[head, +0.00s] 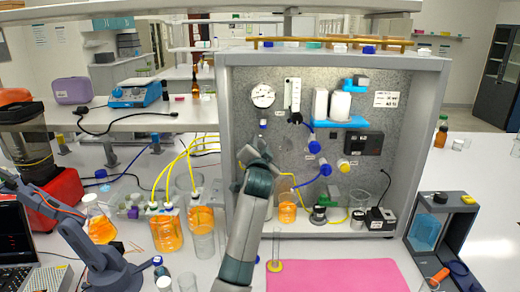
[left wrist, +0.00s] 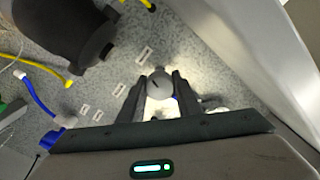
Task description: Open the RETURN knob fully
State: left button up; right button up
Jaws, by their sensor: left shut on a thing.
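My left gripper (head: 257,152) is up against the speckled panel (head: 290,75) of the rig in the head view, and my arm hides part of that panel. In the left wrist view, the two dark fingers of my left gripper (left wrist: 159,98) are shut on a round pale grey knob (left wrist: 160,84) with a short dark mark on its face. The labels are too small to read, so I cannot confirm the RETURN name. My right gripper is not in view.
Blue fittings (head: 314,147) and a yellow one (head: 343,163) sit right of my gripper. A gauge (head: 263,95) is above it. Beakers of orange liquid (head: 201,218) stand left. A glass cylinder (head: 276,245) stands near my forearm. The pink mat (head: 340,276) is clear.

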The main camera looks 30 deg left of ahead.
pick_arm(q)
jog(key=shift+f+n+b, duration=0.25)
jog(key=shift+n+b, duration=0.1)
jog(key=shift+n, duration=1.25)
jog(key=o, duration=1)
jog(key=shift+o, duration=0.2)
jog(key=shift+r, duration=0.15)
jog(key=shift+s, duration=0.1)
